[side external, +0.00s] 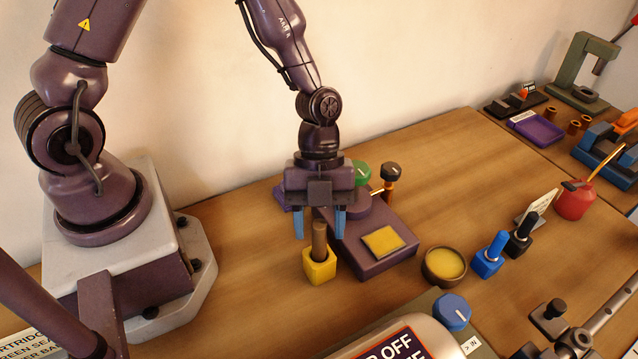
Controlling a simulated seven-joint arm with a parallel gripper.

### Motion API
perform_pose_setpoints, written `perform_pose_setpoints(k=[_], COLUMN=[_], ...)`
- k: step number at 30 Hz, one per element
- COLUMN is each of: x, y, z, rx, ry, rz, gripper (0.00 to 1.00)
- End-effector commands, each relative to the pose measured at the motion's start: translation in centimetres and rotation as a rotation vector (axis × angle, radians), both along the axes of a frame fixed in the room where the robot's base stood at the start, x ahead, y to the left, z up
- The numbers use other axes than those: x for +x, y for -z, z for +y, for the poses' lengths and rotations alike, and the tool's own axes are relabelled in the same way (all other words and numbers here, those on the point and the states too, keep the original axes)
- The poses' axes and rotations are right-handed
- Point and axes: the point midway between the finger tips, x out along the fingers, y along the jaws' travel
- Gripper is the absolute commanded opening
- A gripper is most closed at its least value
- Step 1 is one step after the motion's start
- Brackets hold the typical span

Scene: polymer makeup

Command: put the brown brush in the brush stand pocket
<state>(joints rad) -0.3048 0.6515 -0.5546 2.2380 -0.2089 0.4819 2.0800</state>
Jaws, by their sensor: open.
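A brown upright handle (319,238), which looks like the brown brush, stands in a small yellow block (319,268) on the wooden table. Its lower end is hidden in the block. My gripper (319,233) is above the block with its two blue fingers apart, one on each side of the handle. The fingers point down, and I see a gap between each finger and the handle. I cannot tell whether the yellow block is the brush stand pocket; no other part is clearly a brush stand.
A purple device (372,258) with a yellow pad stands close right of the block. Further right are a round bowl (444,266), a blue block (488,262), a black block (519,245) and a red pot (574,200). A large labelled object (395,340) fills the front.

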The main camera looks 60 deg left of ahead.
Motion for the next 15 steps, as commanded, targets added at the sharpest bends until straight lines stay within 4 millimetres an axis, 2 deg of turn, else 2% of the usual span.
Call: perform_pose_setpoints(k=[9, 15], x=[1.5, 2.1], y=[-6.3, -8.9], z=[2.7, 3.8], rx=[0.003, 0.002], ry=[-0.005, -0.002], rz=[-0.006, -0.004], gripper=[0.48, 0.48])
